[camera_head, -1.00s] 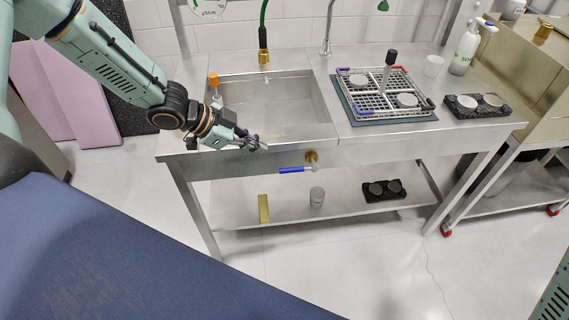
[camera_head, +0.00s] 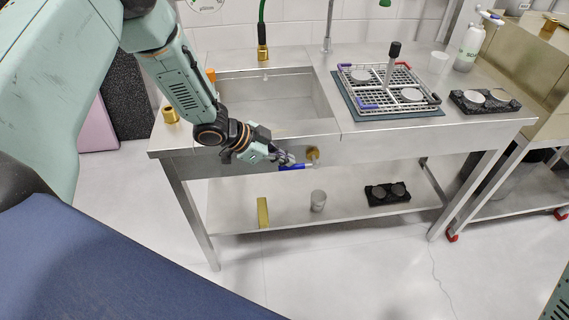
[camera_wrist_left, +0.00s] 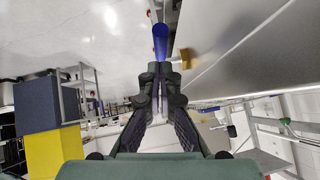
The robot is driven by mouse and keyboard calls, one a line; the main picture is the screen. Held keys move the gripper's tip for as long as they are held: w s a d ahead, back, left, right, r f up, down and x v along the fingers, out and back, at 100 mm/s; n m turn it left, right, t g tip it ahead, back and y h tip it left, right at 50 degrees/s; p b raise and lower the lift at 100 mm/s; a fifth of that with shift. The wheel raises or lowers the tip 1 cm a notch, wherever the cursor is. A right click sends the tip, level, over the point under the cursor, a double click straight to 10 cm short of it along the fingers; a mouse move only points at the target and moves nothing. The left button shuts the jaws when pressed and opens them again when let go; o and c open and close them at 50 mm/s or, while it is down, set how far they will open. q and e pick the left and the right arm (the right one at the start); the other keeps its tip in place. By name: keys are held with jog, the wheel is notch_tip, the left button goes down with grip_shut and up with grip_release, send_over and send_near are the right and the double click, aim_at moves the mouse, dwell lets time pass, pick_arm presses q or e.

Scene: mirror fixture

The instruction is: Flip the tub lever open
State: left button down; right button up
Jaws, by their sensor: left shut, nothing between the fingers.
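The tub lever (camera_head: 298,167) has a blue handle lying nearly level, pointing left from a brass valve (camera_head: 313,154) on the front of the sink tub (camera_head: 270,98). My left gripper (camera_head: 287,160) is shut and empty, its fingertips at the free left end of the handle. In the left wrist view the blue lever (camera_wrist_left: 160,42) stands just beyond the shut fingertips (camera_wrist_left: 160,68), with the brass valve (camera_wrist_left: 186,58) to the right. I cannot tell whether the fingertips touch the handle. My right gripper is not in view.
The steel table's lower shelf (camera_head: 340,214) holds a grey cylinder (camera_head: 318,200), a brass block (camera_head: 262,212) and a black tray (camera_head: 387,194). A wire rack (camera_head: 388,88) stands on the top right. The space in front of the table is open floor.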

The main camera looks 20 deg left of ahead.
pick_arm(q)
jog(key=shift+w+a+f, duration=0.1)
jog(key=shift+f, duration=0.5)
jog(key=shift+a+f+b, duration=0.1)
jog(key=shift+f+b, duration=0.05)
jog(key=shift+b, duration=0.2)
jog(key=shift+f+t+h, duration=0.1)
jog(key=shift+t+h, duration=0.3)
jog(key=shift+h, duration=0.1)
